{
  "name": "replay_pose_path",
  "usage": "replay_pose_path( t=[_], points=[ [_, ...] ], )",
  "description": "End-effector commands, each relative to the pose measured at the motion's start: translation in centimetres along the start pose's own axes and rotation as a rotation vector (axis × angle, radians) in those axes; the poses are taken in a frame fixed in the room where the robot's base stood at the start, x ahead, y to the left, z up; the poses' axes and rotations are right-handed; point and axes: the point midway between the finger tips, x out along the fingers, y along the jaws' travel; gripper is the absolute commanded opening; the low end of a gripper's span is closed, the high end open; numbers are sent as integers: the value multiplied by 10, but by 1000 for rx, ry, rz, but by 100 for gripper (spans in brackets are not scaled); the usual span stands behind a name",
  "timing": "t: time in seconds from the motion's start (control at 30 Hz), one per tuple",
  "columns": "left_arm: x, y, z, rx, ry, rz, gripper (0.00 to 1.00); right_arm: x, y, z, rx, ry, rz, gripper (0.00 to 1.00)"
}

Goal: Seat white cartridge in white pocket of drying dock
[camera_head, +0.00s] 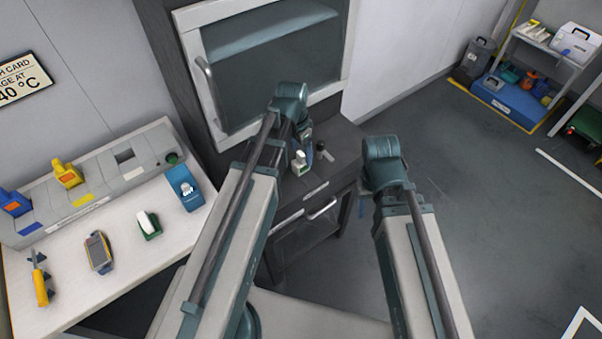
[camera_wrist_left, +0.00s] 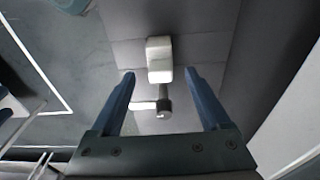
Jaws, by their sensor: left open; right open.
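The white cartridge (camera_head: 302,164) stands on the dark cabinet top. It also shows in the left wrist view (camera_wrist_left: 159,55), lined up between my fingertips. My left gripper (camera_head: 305,142) is open over the cabinet top at the cartridge, its fingers apart from it in the left wrist view (camera_wrist_left: 159,74). The drying dock (camera_head: 100,198) is the long grey box on the white bench. Its white pocket (camera_head: 125,157) looks empty. A blue cartridge (camera_head: 15,203) and a yellow cartridge (camera_head: 68,173) sit in the dock. My right gripper (camera_head: 364,206) is open and empty, mostly hidden by its arm.
A dark-knobbed item (camera_head: 321,146) stands close to the cartridge. The bench holds a blue box (camera_head: 186,188), a green-based white block (camera_head: 148,224), a yellow handheld device (camera_head: 98,252) and a yellow tool (camera_head: 40,282). A glass-fronted cabinet (camera_head: 270,65) rises behind.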

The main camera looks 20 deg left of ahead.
Motion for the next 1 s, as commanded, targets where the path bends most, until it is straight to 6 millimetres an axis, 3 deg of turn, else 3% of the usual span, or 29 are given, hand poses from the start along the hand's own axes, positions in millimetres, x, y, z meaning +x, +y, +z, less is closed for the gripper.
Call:
replay_pose_path(
  t=[0.47, 0.77, 1.0],
  points=[
    [50, -1, 2, 0, 0, 0, 80, 50, -5, -3, 0, 0, 0, 50],
    [51, -1, 2, 0, 0, 0, 80, 50, -5, -3, 0, 0, 0, 50],
    [51, -1, 2, 0, 0, 0, 40, 50, -5, -3, 0, 0, 0, 50]
  ],
)
